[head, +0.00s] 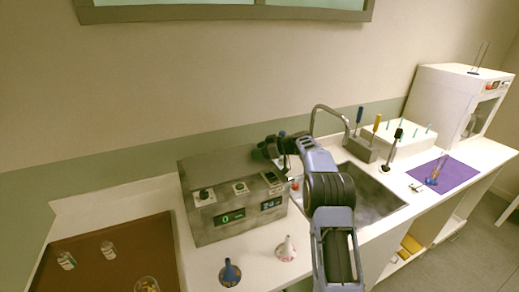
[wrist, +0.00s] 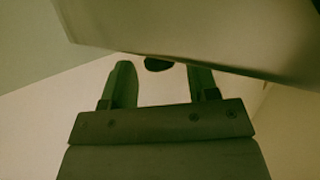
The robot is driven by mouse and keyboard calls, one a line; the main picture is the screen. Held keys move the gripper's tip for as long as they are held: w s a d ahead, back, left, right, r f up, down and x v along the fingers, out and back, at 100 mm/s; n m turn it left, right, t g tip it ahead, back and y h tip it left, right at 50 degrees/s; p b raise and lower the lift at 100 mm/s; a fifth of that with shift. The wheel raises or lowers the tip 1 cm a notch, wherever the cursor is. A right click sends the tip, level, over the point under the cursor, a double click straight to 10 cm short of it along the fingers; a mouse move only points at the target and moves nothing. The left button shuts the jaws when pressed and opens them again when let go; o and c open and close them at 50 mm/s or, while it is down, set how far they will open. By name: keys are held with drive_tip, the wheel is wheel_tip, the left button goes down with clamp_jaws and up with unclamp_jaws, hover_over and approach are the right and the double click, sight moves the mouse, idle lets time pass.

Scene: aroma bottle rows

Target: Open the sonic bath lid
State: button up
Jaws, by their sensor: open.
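The sonic bath (head: 232,212) is a grey metal box with knobs and two lit displays, standing on the counter left of the sink. Its top, the lid (head: 212,163), looks flat and shut. My gripper (head: 268,149) is at the right end of the bath's top, small and dark in the head view, and partly hidden by my arm. In the wrist view my gripper (wrist: 160,72) has its two fingers apart. A dark rounded knob (wrist: 158,64) shows between and beyond the fingertips; I cannot tell whether they touch it. A broad grey surface fills the top of that view.
A blue funnel (head: 230,272) and a white funnel (head: 286,249) stand before the bath. A brown tray (head: 110,268) with small bottles is at left.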

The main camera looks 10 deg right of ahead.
drive_tip(key=shift+a+f, duration=0.1)
drive_tip(key=shift+a, duration=0.05)
clamp_jaws()
idle(0.5)
